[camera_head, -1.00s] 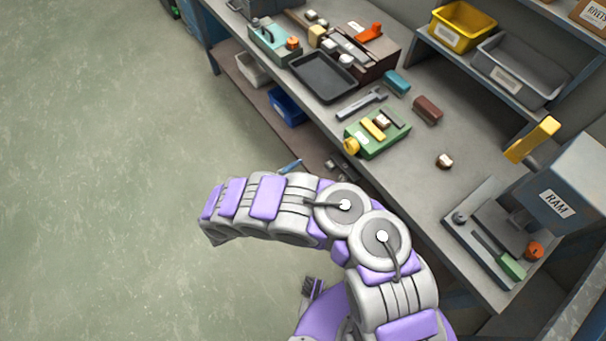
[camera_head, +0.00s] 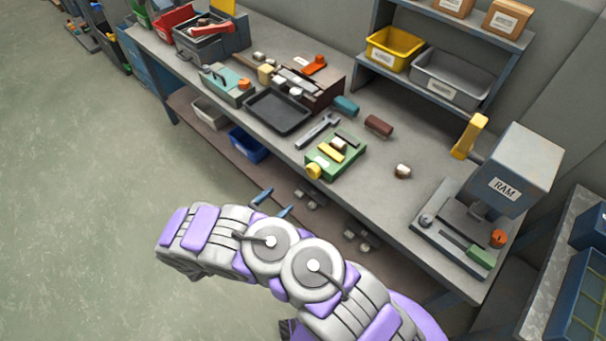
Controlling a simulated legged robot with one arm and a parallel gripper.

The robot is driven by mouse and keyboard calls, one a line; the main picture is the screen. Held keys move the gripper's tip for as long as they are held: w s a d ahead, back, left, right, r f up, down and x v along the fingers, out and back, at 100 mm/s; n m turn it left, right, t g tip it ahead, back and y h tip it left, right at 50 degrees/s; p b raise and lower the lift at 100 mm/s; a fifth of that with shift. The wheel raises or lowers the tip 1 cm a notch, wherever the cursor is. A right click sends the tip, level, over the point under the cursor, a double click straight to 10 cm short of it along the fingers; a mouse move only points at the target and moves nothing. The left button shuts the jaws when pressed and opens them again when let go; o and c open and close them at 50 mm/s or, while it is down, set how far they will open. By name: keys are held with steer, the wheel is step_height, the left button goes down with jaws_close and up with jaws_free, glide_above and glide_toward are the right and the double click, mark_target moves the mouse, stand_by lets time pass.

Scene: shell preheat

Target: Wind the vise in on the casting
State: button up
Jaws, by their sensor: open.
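The green vise (camera_head: 348,162) sits on the workbench with a yellow knob (camera_head: 314,171) at its front left end and a yellow bar-like jaw (camera_head: 330,152) across it. A small pale and brown block, which looks like the casting (camera_head: 339,144), sits between the yellow jaw and the dark bar behind it. I cannot tell whether the jaws touch it. My gripper (camera_head: 273,204) shows only as two blue fingertips beyond my arm. They are apart and empty, in front of the bench, left of and nearer than the knob.
A wrench (camera_head: 317,131) and a black tray (camera_head: 279,111) lie left of the vise. Teal and brown blocks (camera_head: 378,125) lie behind it, and another small block (camera_head: 402,171) lies to its right. The RAM press (camera_head: 510,185) stands at the right. Below is a lower shelf (camera_head: 222,146).

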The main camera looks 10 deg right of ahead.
mark_target(310, 172)
steer(key=b+x, duration=0.2)
steer(key=x, duration=1.3)
steer(key=shift+w+d+b, duration=0.25)
steer(key=shift+d+b, duration=0.05)
steer(key=shift+d, duration=0.05)
steer(key=c, duration=1.1)
